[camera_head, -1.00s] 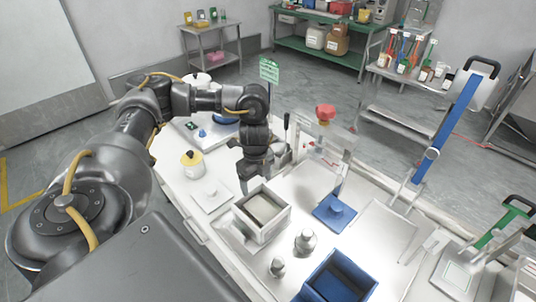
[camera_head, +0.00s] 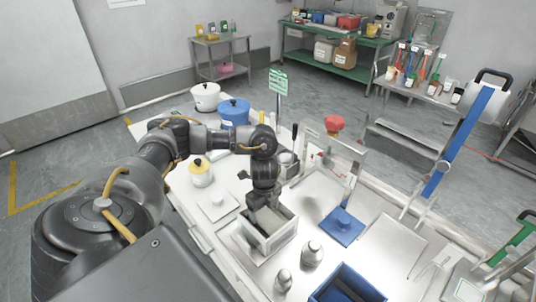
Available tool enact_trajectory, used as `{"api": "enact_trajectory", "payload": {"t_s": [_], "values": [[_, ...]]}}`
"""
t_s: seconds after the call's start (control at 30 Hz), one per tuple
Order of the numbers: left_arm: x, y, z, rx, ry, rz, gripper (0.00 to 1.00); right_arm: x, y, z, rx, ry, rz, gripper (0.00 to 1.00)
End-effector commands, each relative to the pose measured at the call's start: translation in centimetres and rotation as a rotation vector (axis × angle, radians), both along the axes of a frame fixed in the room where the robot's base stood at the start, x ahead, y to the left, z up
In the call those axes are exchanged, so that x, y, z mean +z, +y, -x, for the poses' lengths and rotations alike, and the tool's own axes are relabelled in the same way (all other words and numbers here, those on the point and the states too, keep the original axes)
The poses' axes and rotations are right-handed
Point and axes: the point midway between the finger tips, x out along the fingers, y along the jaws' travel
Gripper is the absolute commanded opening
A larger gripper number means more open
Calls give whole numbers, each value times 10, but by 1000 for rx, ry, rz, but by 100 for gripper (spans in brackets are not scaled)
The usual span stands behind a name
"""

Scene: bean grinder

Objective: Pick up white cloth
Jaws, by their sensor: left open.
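A pale open box (camera_head: 284,238) stands on the white table, left of the blue flat piece. In the earlier view a pale flat piece, perhaps the white cloth, lies inside this box; now my gripper and the box walls hide most of it. My left gripper (camera_head: 266,212) points down with its fingers inside the box opening. It is open, and I cannot tell whether the fingers touch the pale piece. My right gripper is not in view.
A clear-fronted stand with a red knob (camera_head: 334,124) rises behind.

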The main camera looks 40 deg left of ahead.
Motion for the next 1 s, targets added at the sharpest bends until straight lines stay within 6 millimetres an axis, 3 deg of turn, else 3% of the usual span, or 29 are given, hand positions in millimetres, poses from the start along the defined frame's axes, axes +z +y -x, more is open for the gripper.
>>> {"api": "enact_trajectory", "payload": {"t_s": [0.13, 0.4, 0.7, 1.0], "values": [[-17, 1, 0, 2, 2, -1, 76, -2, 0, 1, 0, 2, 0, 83], [-20, 1, 0, 0, 0, -1, 76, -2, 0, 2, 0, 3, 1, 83], [-20, 1, 0, 0, 0, -1, 43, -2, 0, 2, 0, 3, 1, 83], [-16, 1, -1, 0, -2, -1, 43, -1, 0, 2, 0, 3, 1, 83]]}}
